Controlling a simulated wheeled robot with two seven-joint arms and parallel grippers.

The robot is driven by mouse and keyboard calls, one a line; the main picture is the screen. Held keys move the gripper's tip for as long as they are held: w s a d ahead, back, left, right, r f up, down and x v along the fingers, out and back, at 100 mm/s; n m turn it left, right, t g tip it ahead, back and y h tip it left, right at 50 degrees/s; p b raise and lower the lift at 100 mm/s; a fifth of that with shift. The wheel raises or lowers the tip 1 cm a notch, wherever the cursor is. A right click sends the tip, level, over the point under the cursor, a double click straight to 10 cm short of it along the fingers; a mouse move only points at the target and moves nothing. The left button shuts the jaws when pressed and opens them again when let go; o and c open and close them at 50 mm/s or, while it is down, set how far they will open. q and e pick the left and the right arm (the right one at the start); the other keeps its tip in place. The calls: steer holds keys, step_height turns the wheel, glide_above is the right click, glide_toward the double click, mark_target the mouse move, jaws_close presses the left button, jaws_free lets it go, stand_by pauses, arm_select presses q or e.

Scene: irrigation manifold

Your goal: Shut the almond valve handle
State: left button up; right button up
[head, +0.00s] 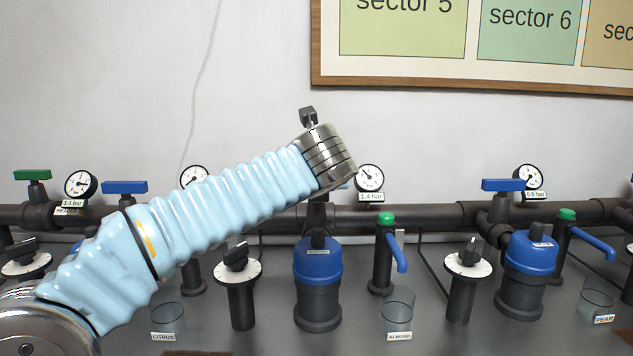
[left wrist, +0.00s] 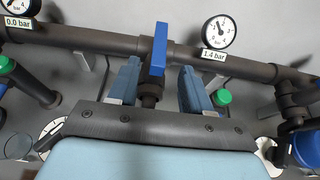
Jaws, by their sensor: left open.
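The almond valve handle (left wrist: 160,48) is a blue lever on a dark valve at the pipe. In the left wrist view it stands upright in the picture, across the pipe's run, beside the 1.4 bar gauge (left wrist: 220,32). My left gripper (left wrist: 160,72) is open, its two blue-grey fingers on either side of the valve with gaps visible; I see no contact. In the head view my left arm's silver wrist hides the handle and the fingers. The ALMOND cup (head: 397,312) stands below, right of a blue-topped filter (head: 318,262). My right gripper is not in view.
The dark header pipe (head: 430,216) runs along the wall. Other blue handles are at left (head: 125,187) and right (head: 503,184), with a green one (head: 32,175) at far left. Black-knobbed dials (head: 237,268) and a green-capped tap (head: 386,250) stand on the grey bench.

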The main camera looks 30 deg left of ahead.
arm_select(q)
steer(key=p+x, duration=0.1)
steer(key=x, duration=0.9)
steer(key=shift+w, duration=0.1)
jaws_close()
